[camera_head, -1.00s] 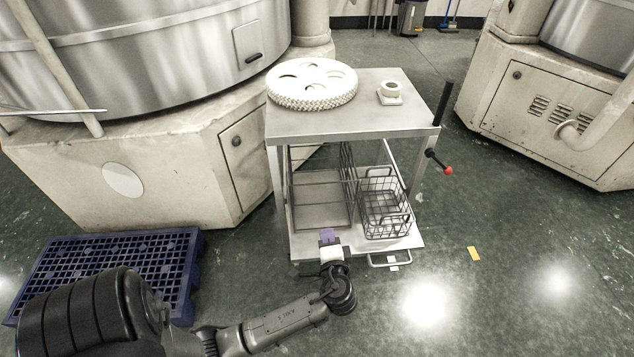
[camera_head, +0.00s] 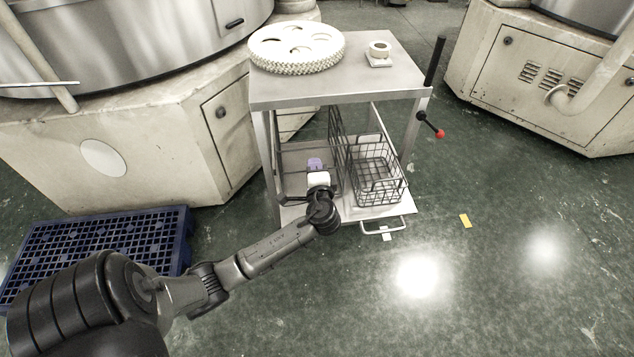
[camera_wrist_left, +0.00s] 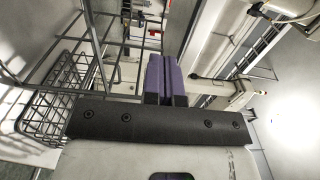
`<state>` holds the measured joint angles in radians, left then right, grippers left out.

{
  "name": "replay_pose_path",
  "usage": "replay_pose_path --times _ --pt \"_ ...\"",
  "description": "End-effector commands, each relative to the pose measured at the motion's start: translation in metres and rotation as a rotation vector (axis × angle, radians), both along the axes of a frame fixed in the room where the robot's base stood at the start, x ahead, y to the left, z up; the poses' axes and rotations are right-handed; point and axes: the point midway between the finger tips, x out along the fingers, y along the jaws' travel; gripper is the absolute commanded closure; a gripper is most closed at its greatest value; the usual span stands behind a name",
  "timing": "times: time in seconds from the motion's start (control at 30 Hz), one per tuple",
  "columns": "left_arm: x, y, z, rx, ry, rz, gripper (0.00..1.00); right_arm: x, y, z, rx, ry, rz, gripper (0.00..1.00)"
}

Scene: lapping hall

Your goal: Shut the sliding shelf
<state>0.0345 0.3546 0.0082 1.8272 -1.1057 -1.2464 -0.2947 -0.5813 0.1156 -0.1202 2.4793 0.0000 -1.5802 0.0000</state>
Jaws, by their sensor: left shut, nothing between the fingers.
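The sliding shelf (camera_head: 358,213) is the low pale shelf of the metal cart (camera_head: 330,95); its front edge and handle (camera_head: 385,227) stick out in front of the cart. My left gripper (camera_head: 315,164), with purple fingertips, is shut and empty. It appears over the left part of the shelf, beside the wire divider; I cannot tell whether it touches anything. The wrist view shows the purple fingers (camera_wrist_left: 165,75) together, with wire bars to their left. My forearm hides the shelf's front left corner. My right gripper is not in view.
A wire basket (camera_head: 375,175) sits on the shelf's right side. A white disc (camera_head: 297,47) and a small ring-shaped part (camera_head: 379,53) are on the cart top. A red-knobbed lever (camera_head: 432,125) juts right. A blue pallet (camera_head: 95,250) lies left.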

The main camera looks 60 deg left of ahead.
Motion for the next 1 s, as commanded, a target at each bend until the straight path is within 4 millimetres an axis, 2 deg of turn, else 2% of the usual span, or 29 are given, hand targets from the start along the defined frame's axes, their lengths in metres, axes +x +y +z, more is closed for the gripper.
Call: replay_pose_path --times 0.03,0.27,0.77,0.87,1.0 --pt "0.003 0.005 -0.002 0.002 -0.002 0.000 1.00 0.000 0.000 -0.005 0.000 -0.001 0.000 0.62" --pt "0.008 0.017 -0.001 0.001 -0.001 0.000 1.00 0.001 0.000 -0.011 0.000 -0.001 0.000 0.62" --pt "0.009 0.021 0.000 0.000 0.000 0.001 1.00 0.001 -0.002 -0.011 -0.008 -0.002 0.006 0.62" --pt "0.012 0.028 0.001 0.000 -0.001 0.003 1.00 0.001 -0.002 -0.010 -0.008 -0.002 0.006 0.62" --pt "0.021 0.048 0.001 0.001 0.000 0.004 1.00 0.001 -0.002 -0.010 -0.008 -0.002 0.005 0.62"
